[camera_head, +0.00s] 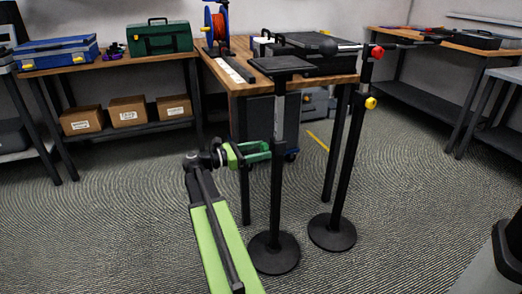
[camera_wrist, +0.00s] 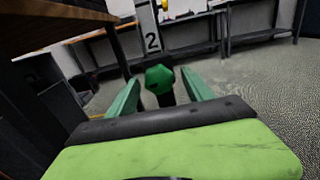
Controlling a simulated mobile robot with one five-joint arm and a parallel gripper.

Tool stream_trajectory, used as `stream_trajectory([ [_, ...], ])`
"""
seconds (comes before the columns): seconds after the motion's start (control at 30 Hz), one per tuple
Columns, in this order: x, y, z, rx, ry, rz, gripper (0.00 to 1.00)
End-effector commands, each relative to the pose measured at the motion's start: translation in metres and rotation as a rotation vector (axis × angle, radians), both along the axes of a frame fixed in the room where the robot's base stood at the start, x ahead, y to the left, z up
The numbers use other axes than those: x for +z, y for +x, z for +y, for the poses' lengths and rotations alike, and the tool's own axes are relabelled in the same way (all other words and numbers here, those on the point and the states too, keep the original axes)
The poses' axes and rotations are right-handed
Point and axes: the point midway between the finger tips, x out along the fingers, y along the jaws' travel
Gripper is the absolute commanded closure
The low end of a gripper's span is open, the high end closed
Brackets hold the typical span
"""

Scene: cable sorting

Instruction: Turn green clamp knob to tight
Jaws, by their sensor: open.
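The green clamp knob (camera_wrist: 159,78) shows in the wrist view as a faceted green cap in front of a black post. It lies between the two green fingers of my gripper (camera_wrist: 160,82), with visible space on both sides. In the head view my gripper (camera_head: 260,152) is open at the near black stand (camera_head: 278,190), about midway up its post. The knob cannot be told apart from the green fingers there.
A second stand (camera_head: 344,160), carrying a red knob (camera_head: 376,52) and a yellow knob (camera_head: 370,102), is close on the right. A wooden workbench (camera_head: 240,85) with a black case (camera_head: 315,62) is behind the stands. Open carpet is at the left and right front.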

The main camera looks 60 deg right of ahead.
Motion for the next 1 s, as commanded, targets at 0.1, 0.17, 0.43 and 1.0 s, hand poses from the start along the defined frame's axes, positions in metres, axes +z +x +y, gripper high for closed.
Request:
stream_trajectory([
  [0.1,0.000,0.000,0.000,0.000,0.000,0.000,0.41],
  [0.17,0.000,0.000,0.000,0.000,0.000,0.000,0.41],
  [0.43,0.000,0.000,0.000,0.000,0.000,0.000,0.71],
  [1.0,0.000,0.001,0.001,0.001,-0.028,-0.039,1.00],
])
